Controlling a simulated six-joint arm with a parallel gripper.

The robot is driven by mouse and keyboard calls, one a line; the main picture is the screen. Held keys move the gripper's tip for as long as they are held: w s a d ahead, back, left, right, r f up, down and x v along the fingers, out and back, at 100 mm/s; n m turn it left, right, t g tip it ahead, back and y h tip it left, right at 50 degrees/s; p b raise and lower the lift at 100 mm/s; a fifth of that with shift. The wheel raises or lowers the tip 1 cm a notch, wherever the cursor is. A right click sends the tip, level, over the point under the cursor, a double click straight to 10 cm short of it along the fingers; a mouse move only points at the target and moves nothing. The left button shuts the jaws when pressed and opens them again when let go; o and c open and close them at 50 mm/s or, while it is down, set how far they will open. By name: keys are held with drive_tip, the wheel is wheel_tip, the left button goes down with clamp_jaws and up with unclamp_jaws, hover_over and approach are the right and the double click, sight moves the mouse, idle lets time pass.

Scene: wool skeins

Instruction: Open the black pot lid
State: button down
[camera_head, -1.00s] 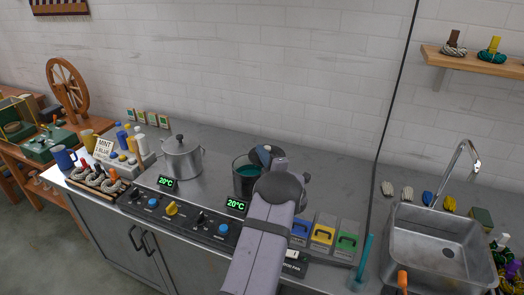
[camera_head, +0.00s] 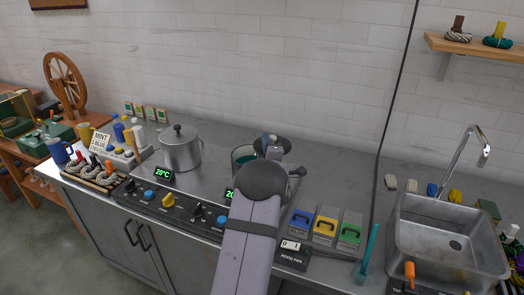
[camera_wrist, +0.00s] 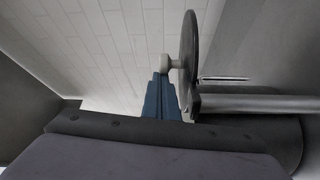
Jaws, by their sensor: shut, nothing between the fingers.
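The black pot (camera_head: 241,156) stands on the counter, partly hidden behind my arm in the head view, with teal content showing inside its rim. Its dark lid (camera_head: 283,144) is raised and tilted up at the pot's right side. In the wrist view the lid (camera_wrist: 190,50) appears nearly edge-on, with a pale round knob (camera_wrist: 168,65) on its left face. My gripper's blue fingers (camera_wrist: 163,96) are shut and empty, just below the knob and beside the lid; I cannot tell whether they touch it. In the head view the gripper (camera_head: 269,138) overlaps the lid.
A silver lidded pot (camera_head: 181,152) stands to the left, behind the knob panel (camera_head: 170,203). Coloured boxes (camera_head: 325,226) and a hood fan switch (camera_head: 291,248) lie to the right, then the sink (camera_head: 448,240). A black cable (camera_head: 391,100) hangs in front of the wall.

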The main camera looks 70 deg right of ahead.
drive_tip(key=b, duration=0.2)
drive_tip(key=s+d+b, duration=0.1)
drive_tip(key=b, duration=0.1)
drive_tip(key=shift+s+f, duration=0.2)
drive_tip(key=shift+f, duration=0.15)
drive_tip(key=shift+g+b, duration=0.3)
drive_tip(key=shift+b, duration=0.4)
drive_tip(key=m+g+b, duration=0.1)
drive_tip(key=b, duration=0.1)
drive_tip(key=s+m+g+h+b, duration=0.1)
drive_tip(key=g+b, duration=0.1)
drive_tip(key=shift+s+d+r+m+g+h+b, duration=0.1)
drive_tip(key=shift+s+d+m+g+h+b, duration=0.1)
drive_tip(key=shift+m+g+h+b, duration=0.15)
drive_tip(key=shift+s+d+r+b, duration=0.15)
drive_tip(key=shift+s+b, duration=0.5)
drive_tip(key=shift+b, duration=0.6)
drive_tip(key=shift+s+r, duration=0.1)
drive_tip(key=shift+s, duration=0.05)
drive_tip(key=b+v, duration=0.2)
drive_tip(key=v, duration=0.5)
